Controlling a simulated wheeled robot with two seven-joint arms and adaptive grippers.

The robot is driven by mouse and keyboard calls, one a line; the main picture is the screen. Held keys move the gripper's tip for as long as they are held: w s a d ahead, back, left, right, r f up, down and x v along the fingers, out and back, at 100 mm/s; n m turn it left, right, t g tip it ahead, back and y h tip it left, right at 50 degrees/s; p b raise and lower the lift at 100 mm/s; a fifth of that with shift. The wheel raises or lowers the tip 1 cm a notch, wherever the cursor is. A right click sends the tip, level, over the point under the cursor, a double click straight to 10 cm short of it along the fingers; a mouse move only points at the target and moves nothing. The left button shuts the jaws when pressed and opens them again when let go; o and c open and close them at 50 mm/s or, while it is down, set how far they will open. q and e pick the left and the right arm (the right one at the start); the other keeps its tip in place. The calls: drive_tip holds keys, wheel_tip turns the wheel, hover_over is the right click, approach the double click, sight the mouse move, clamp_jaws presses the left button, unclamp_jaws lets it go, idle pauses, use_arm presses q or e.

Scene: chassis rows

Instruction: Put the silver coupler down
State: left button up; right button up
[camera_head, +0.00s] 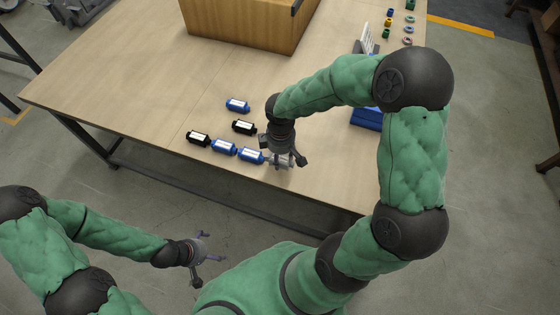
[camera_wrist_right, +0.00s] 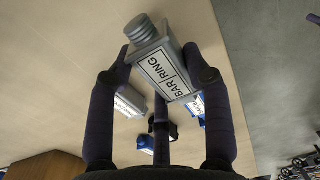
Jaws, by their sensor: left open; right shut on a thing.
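The silver coupler (camera_wrist_right: 163,66) is between the fingers of my right gripper (camera_head: 285,161); its label reads "BAR RING" in the wrist view, and a ribbed end points up there. In the head view the silver coupler (camera_head: 277,159) is partly covered by the gripper, near the table's front edge, at the right end of a row. My left gripper (camera_head: 207,259) is open and empty, off the table.
Behind the row lie a second black coupler (camera_head: 243,127) and another blue coupler (camera_head: 237,105). A wooden box (camera_head: 245,29) stands at the back, and a blue bin (camera_head: 366,119) is to the right, partly behind my right arm. Table space left of the row is clear.

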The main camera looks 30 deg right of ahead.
sight(280, 160)
drive_tip(key=shift+w+d+f, duration=0.1)
drive_tip(key=shift+w+f, duration=0.05)
drive_tip(key=shift+f, duration=0.05)
drive_tip(key=f, duration=0.1)
drive_tip(key=f+b, duration=0.2)
drive_tip(key=shift+w+d+f, duration=0.1)
drive_tip(key=shift+w+f, duration=0.15)
drive_tip(key=shift+f, duration=0.15)
drive_tip(key=shift+r, duration=0.15)
drive_tip(key=o, duration=1.2)
drive_tip(key=shift+f, duration=0.2)
drive_tip(key=shift+o, duration=0.2)
wheel_tip(280, 160, up, 12)
drive_tip(key=p, duration=0.5)
drive_tip(key=shift+r, duration=0.2)
